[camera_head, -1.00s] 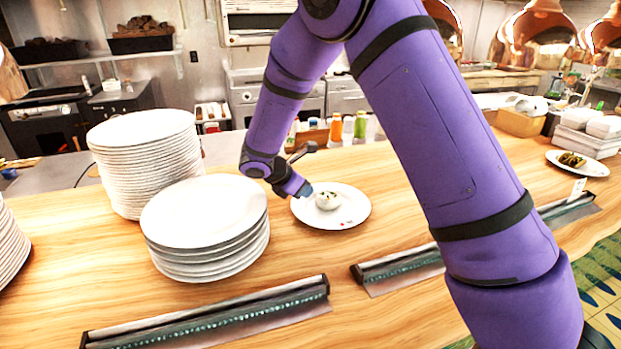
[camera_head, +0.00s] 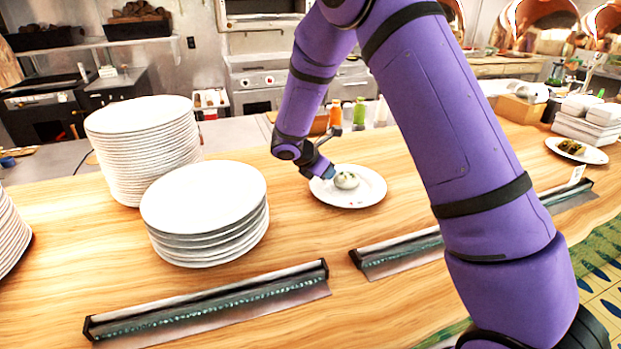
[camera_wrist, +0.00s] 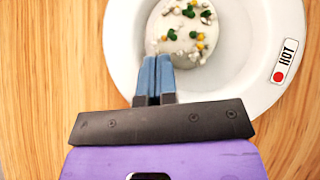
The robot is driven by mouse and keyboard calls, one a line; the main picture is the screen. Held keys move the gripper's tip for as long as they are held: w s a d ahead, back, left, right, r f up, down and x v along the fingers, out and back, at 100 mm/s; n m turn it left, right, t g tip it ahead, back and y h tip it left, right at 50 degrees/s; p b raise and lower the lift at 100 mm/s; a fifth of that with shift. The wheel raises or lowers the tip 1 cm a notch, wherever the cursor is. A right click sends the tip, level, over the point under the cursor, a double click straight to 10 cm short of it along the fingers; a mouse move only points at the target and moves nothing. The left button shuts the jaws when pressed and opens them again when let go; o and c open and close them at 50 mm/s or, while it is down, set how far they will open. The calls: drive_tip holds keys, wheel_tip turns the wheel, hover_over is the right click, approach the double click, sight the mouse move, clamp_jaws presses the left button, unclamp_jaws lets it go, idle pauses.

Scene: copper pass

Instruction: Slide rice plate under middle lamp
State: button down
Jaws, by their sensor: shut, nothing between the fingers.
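The rice plate (camera_head: 362,194) is a white round plate on the wooden counter, with a white rice mound (camera_head: 347,180) dotted with green and yellow bits. In the wrist view the plate (camera_wrist: 237,98) fills the upper right, with a "HOT" label on its right rim and the rice (camera_wrist: 185,28) at the top. My gripper (camera_head: 329,174) is shut and empty, its blue fingertips (camera_wrist: 155,65) together over the plate's near left part, close to the rice. I cannot tell whether they touch it. Copper lamps (camera_head: 535,22) hang at the upper right; my arm hides some of that area.
A short plate stack (camera_head: 205,215) and a taller stack (camera_head: 143,150) stand left of the plate. Two dark ticket rails (camera_head: 215,300) lie along the front. A plate with green food (camera_head: 578,150) sits at the far right. Counter right of the rice plate is partly hidden by my arm.

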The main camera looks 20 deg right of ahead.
drive_tip(key=w+d, duration=0.1)
drive_tip(key=d, duration=0.3)
drive_tip(key=w+d, duration=0.1)
drive_tip(key=d, duration=0.4)
drive_tip(key=w+d, duration=0.1)
drive_tip(key=d, duration=0.4)
drive_tip(key=shift+w, duration=0.25)
drive_tip(key=shift+a, duration=0.2)
drive_tip(key=shift+d, duration=0.1)
